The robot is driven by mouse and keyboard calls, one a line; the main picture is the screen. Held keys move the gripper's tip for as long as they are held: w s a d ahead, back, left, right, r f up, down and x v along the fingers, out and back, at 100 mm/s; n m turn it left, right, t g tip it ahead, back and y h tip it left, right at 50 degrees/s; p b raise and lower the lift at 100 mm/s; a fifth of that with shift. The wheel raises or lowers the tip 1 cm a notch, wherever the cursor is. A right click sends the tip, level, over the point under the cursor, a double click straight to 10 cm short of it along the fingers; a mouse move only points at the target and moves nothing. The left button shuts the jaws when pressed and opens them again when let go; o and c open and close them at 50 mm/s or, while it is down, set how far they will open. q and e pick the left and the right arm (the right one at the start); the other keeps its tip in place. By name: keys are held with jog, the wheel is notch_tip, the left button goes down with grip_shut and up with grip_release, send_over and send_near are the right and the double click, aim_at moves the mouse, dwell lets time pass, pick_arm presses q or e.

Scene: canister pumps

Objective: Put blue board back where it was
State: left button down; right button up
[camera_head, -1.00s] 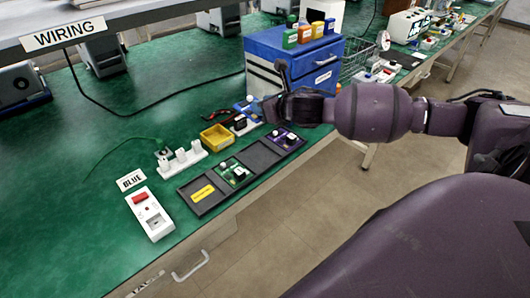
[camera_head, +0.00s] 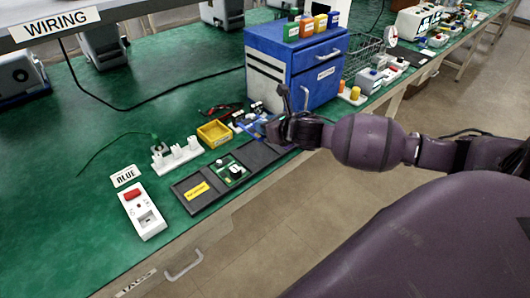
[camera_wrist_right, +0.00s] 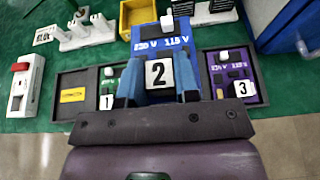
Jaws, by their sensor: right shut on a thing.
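The blue board (camera_wrist_right: 164,42), marked with a "2" and a white knob, is between the blue-tipped fingers of my right gripper (camera_wrist_right: 157,88). My right gripper (camera_head: 270,129) is shut on it, over the dark tray (camera_head: 258,156). In the right wrist view the board overlaps the tray's middle, between the green board "1" (camera_wrist_right: 107,84) and the purple board "3" (camera_wrist_right: 229,72). The green board also shows in the head view (camera_head: 234,172); the purple one is hidden there behind my gripper. The exact height of the blue board above the tray is unclear. My left gripper is out of view.
A yellow bin (camera_head: 214,133) and a white pegged rack (camera_head: 176,155) stand behind the tray. A white box with a red switch (camera_head: 139,211) is to its left. A blue drawer cabinet (camera_head: 293,70) stands close behind my right gripper.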

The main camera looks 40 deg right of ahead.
jog(key=b, duration=0.1)
send_over(266, 160)
notch_tip(266, 160, down, 6)
jog(key=shift+d+f, duration=0.1)
jog(key=shift+f, duration=0.1)
notch_tip(266, 160, down, 4)
jog(key=shift+f+b, duration=0.15)
jog(key=shift+b, duration=0.35)
jog(key=shift+f, duration=0.15)
jog(key=o, duration=1)
